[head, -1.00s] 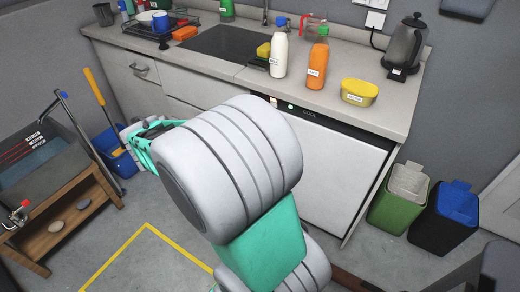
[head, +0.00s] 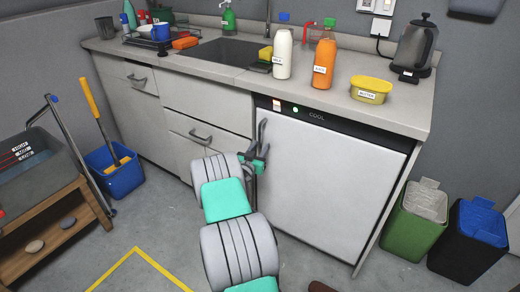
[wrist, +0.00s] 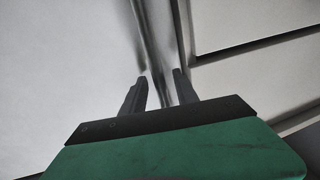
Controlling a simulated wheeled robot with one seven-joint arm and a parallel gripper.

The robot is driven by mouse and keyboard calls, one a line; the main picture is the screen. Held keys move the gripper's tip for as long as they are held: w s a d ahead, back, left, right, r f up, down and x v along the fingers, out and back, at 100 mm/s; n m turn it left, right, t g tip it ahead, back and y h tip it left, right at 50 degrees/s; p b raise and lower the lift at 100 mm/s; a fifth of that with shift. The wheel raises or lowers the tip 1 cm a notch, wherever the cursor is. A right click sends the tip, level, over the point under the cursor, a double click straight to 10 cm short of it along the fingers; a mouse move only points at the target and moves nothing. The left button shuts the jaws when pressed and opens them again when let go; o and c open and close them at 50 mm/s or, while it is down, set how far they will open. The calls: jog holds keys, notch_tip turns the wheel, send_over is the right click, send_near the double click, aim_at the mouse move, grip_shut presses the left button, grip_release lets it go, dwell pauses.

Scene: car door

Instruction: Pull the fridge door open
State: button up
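The fridge is a white under-counter unit with a dark top strip marked "COOL". Its door (head: 325,190) is shut, flush with the cabinet front. A vertical bar handle (head: 263,130) runs along the door's left edge in the head view. My gripper (head: 258,158) is at the handle's lower part. In the wrist view its two dark fingers (wrist: 160,85) stand apart on either side of the metal bar (wrist: 156,45). A narrow gap shows between the fingers; firm contact with the bar is not visible.
Drawers (head: 205,130) adjoin the fridge on the left. The countertop (head: 400,110) above holds bottles, a butter tub and a kettle. A green bin (head: 410,225) and a black-blue bin (head: 470,240) stand to the right. The floor in front of the door looks mostly clear.

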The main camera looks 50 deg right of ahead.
jog(key=shift+d, duration=0.1)
jog(key=shift+c, duration=0.2)
grip_shut()
dwell(1.2)
